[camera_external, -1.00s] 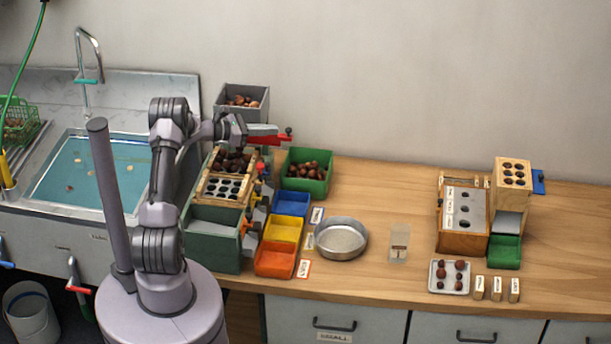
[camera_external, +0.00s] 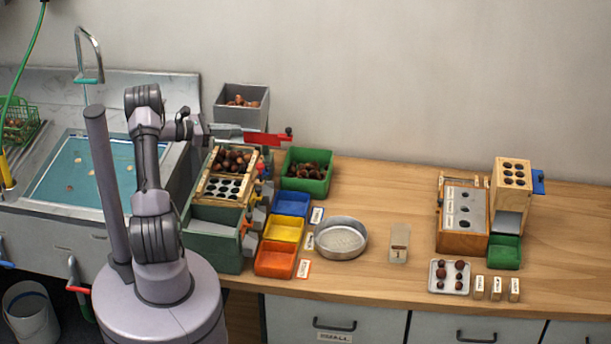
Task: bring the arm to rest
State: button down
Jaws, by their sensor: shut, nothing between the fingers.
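My arm stands at the left, in front of the sink and the green sorting device (camera_external: 212,240). Its upper links rise nearly straight, and the wrist bends over to the right. My gripper (camera_external: 232,132) points right, above the back of the sorting device and in front of the grey bin (camera_external: 242,113). It is shut with nothing held. Its tips are small and lie close to a red lever (camera_external: 268,139) in the picture; I cannot tell whether they touch.
Chestnuts fill the device's top tray and a green bin (camera_external: 308,187). A wooden device (camera_external: 462,242) stands farther right.

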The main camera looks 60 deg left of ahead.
jog(key=s+d+r+m+g+h, duration=0.1)
jog(key=d+r+m+g, duration=0.3)
jog(key=d, duration=0.5)
jog(key=s+d+r+m+g+h, duration=0.1)
jog(key=d+m+g, duration=0.1)
jog(key=d+m, duration=0.55)
jog(key=d+r+m+g, duration=0.3)
jog(key=d, duration=0.8)
jog(key=s+d+r+m+y, duration=0.2)
jog(key=s+d+m+y, duration=0.2)
jog(key=s+m, duration=0.5)
jog(key=s+d+r+m+y, duration=0.2)
jog(key=s+d+m+y, duration=0.1)
jog(key=s+m, duration=0.7)
jog(key=m+y, duration=0.1)
jog(key=m, duration=0.2)
jog(key=shift+s+d+y, duration=0.15)
jog(key=shift+d+y, duration=0.2)
jog(key=shift+y, duration=0.05)
